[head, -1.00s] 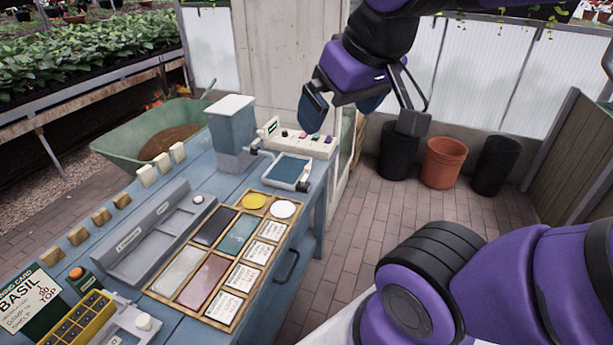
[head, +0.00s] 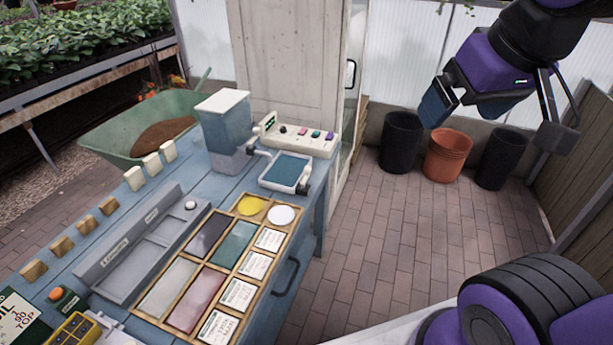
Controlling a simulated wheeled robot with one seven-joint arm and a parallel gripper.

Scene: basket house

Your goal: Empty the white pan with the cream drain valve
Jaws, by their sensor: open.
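The white pan (head: 302,174) sits at the far right corner of the blue bench, with dark blue-teal content inside its white rim. A small pale fitting with a dark part (head: 303,188) is at its front right corner; I cannot tell whether it is open or shut. A pale pipe (head: 262,152) runs at the pan's left, next to a grey tank with a white lid (head: 222,103). My gripper (head: 472,106) is open and empty, raised at the upper right over the floor, well apart from the pan.
A white control box (head: 300,136) with coloured buttons stands behind the pan. A wooden tray (head: 250,227) of coloured tiles and a grey trough (head: 120,270) lie in front. A green wheelbarrow (head: 105,140) stands behind the bench. Pots (head: 447,155) line the wall; the brick floor (head: 390,240) is clear.

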